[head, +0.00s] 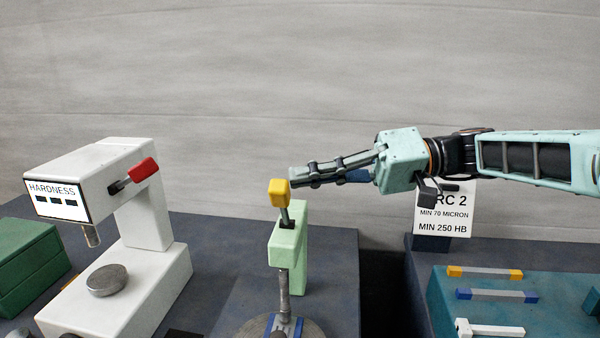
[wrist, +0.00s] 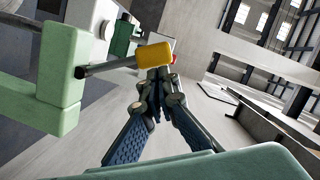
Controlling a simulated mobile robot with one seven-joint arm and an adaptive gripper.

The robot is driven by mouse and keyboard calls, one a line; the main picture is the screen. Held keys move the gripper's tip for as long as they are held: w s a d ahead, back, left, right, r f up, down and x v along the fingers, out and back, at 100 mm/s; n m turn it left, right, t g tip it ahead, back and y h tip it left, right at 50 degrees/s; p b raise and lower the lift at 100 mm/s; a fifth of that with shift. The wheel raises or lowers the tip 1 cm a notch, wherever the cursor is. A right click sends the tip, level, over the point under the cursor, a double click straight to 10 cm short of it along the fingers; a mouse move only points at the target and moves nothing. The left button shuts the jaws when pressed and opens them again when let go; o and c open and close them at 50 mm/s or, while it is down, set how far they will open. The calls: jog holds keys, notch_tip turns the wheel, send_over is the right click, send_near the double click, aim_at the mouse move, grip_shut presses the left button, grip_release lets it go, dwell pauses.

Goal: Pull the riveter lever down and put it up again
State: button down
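The riveter is a light green machine (head: 289,235) in the middle of the head view; its green body (wrist: 62,68) fills the left of the wrist view. Its lever (head: 285,213) points up from the top of the body and ends in a yellow knob (head: 279,191), which also shows in the wrist view (wrist: 154,55). My gripper (head: 293,177) reaches in from the right, level with the knob's upper part. In the wrist view its fingertips (wrist: 158,76) are together, right by the knob. Nothing shows between them. I cannot tell if they touch the knob.
A white hardness tester (head: 115,190) with a red lever stands at the left, beside a green box (head: 28,255). At the right are a sign (head: 445,212) and a teal tray (head: 545,282) with several bars. A dark gap separates the two tables.

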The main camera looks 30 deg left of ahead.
jog(key=v, duration=1)
jog(key=shift+w+d, duration=0.15)
jog(key=shift+d, duration=0.05)
